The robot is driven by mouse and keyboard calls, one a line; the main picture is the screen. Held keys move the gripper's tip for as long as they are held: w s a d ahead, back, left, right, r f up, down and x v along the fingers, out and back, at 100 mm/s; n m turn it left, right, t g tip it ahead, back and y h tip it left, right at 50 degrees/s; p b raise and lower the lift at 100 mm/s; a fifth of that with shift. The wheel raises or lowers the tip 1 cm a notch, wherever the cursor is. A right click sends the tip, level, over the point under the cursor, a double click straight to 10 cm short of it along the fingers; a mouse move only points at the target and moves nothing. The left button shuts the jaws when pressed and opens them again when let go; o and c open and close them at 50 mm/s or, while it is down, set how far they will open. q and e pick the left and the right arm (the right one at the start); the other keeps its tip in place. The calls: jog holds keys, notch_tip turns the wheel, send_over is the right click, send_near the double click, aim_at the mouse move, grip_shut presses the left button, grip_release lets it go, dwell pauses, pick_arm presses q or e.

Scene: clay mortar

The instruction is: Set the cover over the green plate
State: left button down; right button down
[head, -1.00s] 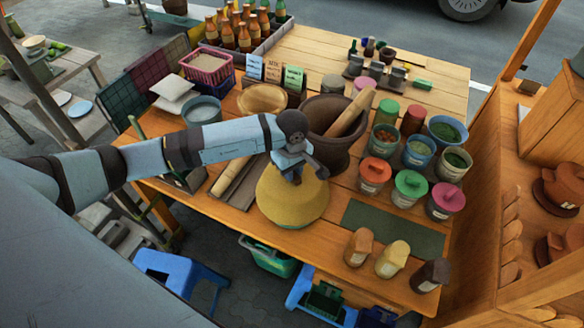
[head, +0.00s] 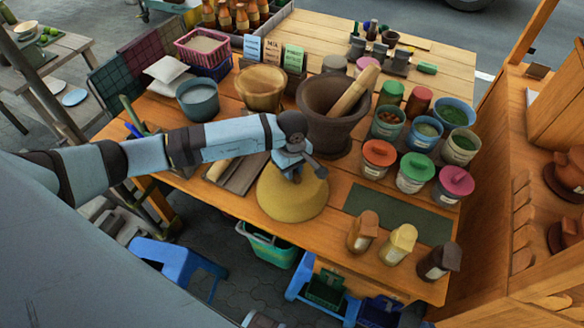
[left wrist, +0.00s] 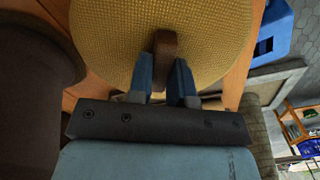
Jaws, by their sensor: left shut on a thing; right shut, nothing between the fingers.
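The cover (head: 290,205) is a yellow woven dome near the front edge of the wooden table, left of the dark green mat. My left gripper (head: 294,172) is above its top, shut on its handle. In the left wrist view, my left gripper's blue fingers (left wrist: 166,82) lie on either side of the brown handle (left wrist: 165,48), with the woven dome (left wrist: 115,40) behind. The cover looks upright, its rim low at the tabletop; I cannot tell if it touches. No green plate shows; anything under the dome is hidden. My right gripper is not seen.
A brown mortar with a pestle (head: 328,112) stands just behind the cover. Lidded tubs (head: 415,172) and small jars (head: 398,245) stand to the right. The dark green mat (head: 397,215) is bare. The table (head: 225,205) ends close in front of the cover.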

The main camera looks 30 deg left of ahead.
pick_arm(q)
jog(key=c, duration=1)
grip_release()
jog(key=shift+o, duration=0.2)
